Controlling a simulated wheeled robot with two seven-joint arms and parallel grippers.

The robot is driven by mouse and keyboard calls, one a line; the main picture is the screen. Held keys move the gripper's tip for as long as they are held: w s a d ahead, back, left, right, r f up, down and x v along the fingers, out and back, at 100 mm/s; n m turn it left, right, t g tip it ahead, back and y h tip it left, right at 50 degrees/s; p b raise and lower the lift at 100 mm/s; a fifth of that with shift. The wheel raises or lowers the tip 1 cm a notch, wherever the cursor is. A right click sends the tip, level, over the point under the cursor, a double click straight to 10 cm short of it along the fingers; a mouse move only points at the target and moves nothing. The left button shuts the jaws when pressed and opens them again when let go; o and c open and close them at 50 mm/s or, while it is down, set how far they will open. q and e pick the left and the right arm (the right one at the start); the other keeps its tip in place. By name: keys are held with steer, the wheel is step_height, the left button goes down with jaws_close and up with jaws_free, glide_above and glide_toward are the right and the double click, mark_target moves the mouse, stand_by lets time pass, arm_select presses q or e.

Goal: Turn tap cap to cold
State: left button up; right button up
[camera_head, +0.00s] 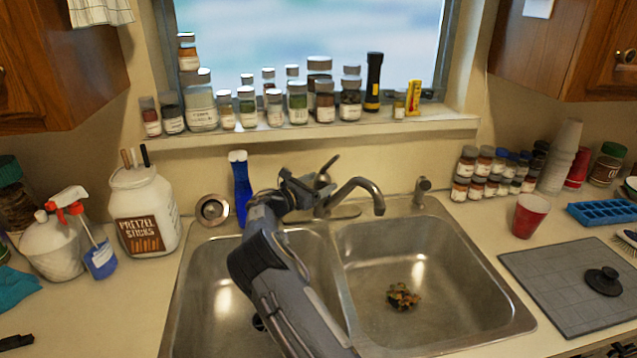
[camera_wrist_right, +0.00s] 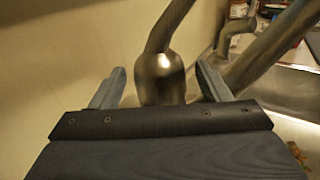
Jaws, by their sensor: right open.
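The tap is metal, at the back middle of the sink. Its cap (camera_head: 322,181) carries a lever handle (camera_head: 329,163) that slants up to the right in the head view. The spout (camera_head: 362,186) curves to the right over the right basin. My right gripper (camera_head: 301,186) is just left of the cap and partly covers it. In the right wrist view the rounded cap (camera_wrist_right: 161,77) shows between the two open fingers of the gripper (camera_wrist_right: 160,86), with a gap on both sides, and the lever (camera_wrist_right: 168,25) rises above. My left gripper is not in view.
A blue bottle (camera_head: 240,187) stands just left of my right gripper. The steel sink has two basins; a food scrap (camera_head: 403,296) lies in the right one (camera_head: 450,265). Spice jars and a flashlight (camera_head: 373,82) line the window sill above. A small dispenser (camera_head: 421,190) stands right of the spout.

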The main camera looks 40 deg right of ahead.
steer(key=c, duration=0.9)
steer(key=shift+s+n+t+b, duration=0.1)
steer(key=shift+n+t+b, duration=0.6)
steer(key=shift+t, duration=0.4)
steer(key=shift+c, duration=0.4)
steer(key=o, duration=1)
steer(key=shift+r, duration=0.1)
